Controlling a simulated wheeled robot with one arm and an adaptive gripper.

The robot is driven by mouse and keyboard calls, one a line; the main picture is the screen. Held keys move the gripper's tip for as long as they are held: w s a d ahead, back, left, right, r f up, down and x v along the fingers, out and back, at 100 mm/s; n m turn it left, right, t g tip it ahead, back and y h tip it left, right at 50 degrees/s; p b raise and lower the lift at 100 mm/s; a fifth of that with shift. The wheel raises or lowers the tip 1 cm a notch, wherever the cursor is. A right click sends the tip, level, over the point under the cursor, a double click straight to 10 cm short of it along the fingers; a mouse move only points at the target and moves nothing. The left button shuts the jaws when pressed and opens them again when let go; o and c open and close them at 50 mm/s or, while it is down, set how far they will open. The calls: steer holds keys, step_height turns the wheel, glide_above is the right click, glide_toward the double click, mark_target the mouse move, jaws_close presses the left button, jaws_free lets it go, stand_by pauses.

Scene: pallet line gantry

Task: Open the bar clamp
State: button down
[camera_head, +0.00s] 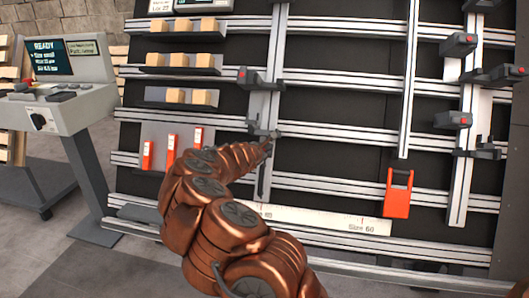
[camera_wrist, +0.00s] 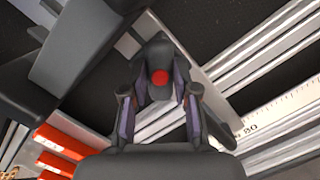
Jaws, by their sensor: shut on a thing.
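A bar clamp with a light vertical bar and dark jaw blocks stands on the slotted rails of the dark panel. Its upper jaw (camera_head: 262,82) has a red spot on its left end. My gripper (camera_head: 268,139) is at its lower dark jaw, in the middle of the head view, partly hidden by my arm. In the wrist view, my gripper (camera_wrist: 158,98) has its two fingers on either side of a dark clamp part (camera_wrist: 158,52) with a round red button (camera_wrist: 160,77). The fingers are shut on this part. The exact contact is hard to see.
More clamps (camera_head: 458,44) are on the right rails. An orange frame-like piece (camera_head: 397,196) hangs lower right. Wooden blocks (camera_head: 187,27) sit on shelves at the upper left, above several orange pieces (camera_head: 172,150). A white scale strip (camera_head: 320,219) runs below. A console (camera_head: 55,88) stands left.

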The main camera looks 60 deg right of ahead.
steer(key=n+b, duration=0.3)
steer(key=n, duration=0.1)
steer(key=shift+f+t, duration=0.25)
steer(key=shift+t, duration=0.05)
steer(key=shift+r+n+t+b, duration=0.2)
steer(key=shift+n+t+b, duration=0.1)
steer(key=shift+n+b, duration=0.75)
steer(key=shift+f+n+b, duration=0.2)
steer(key=shift+n+b, duration=0.45)
steer(key=shift+n, duration=0.2)
steer(key=shift+r+n+b, duration=0.25)
steer(key=shift+n+b, duration=0.25)
steer(key=shift+n, duration=0.4)
steer(key=c, duration=1)
jaws_free()
